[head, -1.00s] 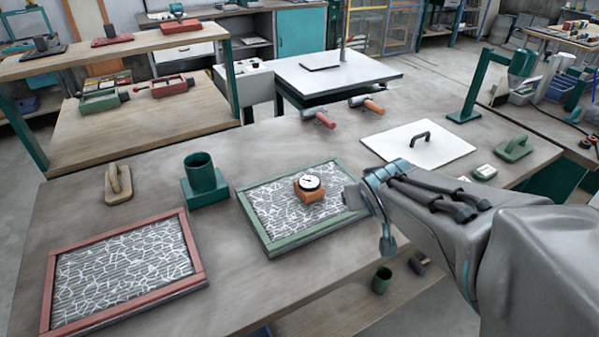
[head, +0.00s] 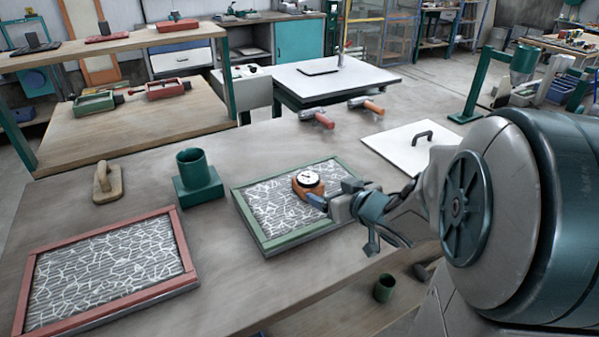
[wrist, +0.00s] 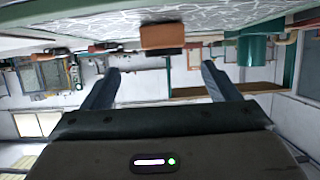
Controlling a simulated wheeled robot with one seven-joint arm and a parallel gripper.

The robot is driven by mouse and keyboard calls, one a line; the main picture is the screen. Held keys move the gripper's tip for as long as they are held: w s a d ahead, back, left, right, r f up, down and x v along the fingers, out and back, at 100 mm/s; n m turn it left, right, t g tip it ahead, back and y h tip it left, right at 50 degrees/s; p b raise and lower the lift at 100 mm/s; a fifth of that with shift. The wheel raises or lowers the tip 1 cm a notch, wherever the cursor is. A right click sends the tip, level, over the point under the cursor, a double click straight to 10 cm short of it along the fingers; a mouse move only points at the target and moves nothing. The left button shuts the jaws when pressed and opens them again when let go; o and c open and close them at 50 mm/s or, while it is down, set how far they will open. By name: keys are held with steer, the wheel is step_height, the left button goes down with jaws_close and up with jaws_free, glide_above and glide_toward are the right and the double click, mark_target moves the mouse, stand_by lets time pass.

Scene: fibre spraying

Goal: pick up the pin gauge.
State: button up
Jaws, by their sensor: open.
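The pin gauge (head: 306,184), an orange block with a round white dial on top, stands on the fibre-patterned panel in the green frame (head: 287,240). My gripper (head: 318,201) is just to the right of the gauge in the head view, low over the panel. In the wrist view, which looks upside down, the gauge's orange body (wrist: 162,36) is ahead of the gap between my spread fingers (wrist: 160,70). The gripper is open and empty. I cannot tell from the head view whether a finger touches the gauge.
A green cup on a square base (head: 198,175) stands left of the green frame. A red-framed panel (head: 178,246) lies at the front left, with a beige handled float (head: 108,184) behind it. Red and orange-handled tools (head: 317,118) and a white handled board (head: 395,147) lie behind.

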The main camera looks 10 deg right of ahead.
mark_target(311, 180)
steer(key=p, duration=0.1)
steer(key=w+p, duration=0.1)
steer(key=shift+w+a+r+p, duration=0.15)
steer(key=shift+a+p, duration=0.1)
steer(key=shift+p, duration=0.15)
steer(key=p, duration=0.1)
steer(key=w+p, duration=0.1)
steer(key=p, duration=0.1)
steer(key=shift+a+f, duration=0.15)
steer(key=shift+f, duration=0.2)
steer(key=x, duration=0.3)
steer(key=shift+s+f, duration=0.1)
steer(key=shift+f, duration=0.05)
steer(key=shift+w+a, duration=0.2)
steer(key=shift+w, duration=0.25)
steer(key=shift+r+p+x, duration=0.2)
steer(key=shift+p+x, duration=0.15)
steer(key=shift+x, duration=1.8)
steer(key=shift+a, duration=0.2)
steer(key=c, duration=1.3)
steer(key=shift+r, duration=0.1)
